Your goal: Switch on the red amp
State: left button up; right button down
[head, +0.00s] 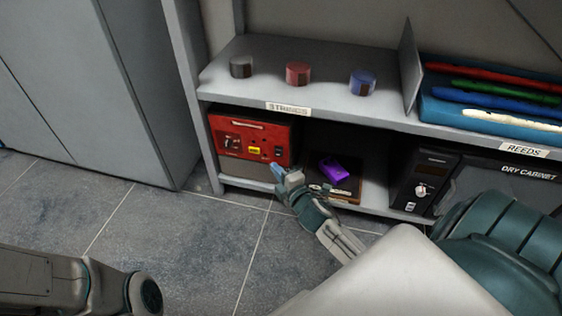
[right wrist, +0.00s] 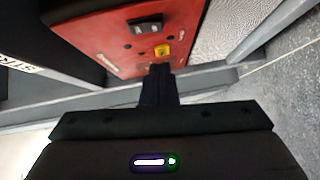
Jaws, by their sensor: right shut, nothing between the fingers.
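The red amp (head: 265,131) stands on the lower shelf at its left end, its front facing me. Its red panel carries a dark rocker switch (head: 232,142) and a yellow part (head: 254,150). In the right wrist view the amp's red panel (right wrist: 110,35) fills the top, with the dark switch (right wrist: 146,25) above the yellow part (right wrist: 162,51). My right gripper (head: 279,171) is shut and empty, in front of the amp's lower right. In the right wrist view its fingertips (right wrist: 159,72) lie just below the yellow part; I cannot tell whether they touch the panel. My left gripper is not in view.
A purple object (head: 333,170) lies on a brown box (head: 345,187) right of the amp. The black dry cabinet (head: 425,180) stands further right. The upper shelf (head: 310,98) overhangs the amp and holds three round tins. A grey cabinet (head: 90,90) stands left; floor in front is clear.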

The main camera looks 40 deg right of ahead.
aim_at(275, 155)
jog(key=w+d, duration=0.1)
jog(key=w+d+b, duration=0.1)
jog(key=d, duration=0.1)
jog(key=shift+w+f+b, duration=0.25)
jog(key=shift+f+b, duration=0.05)
jog(key=shift+w+d, duration=0.1)
jog(key=shift+d, duration=0.05)
dwell(0.3)
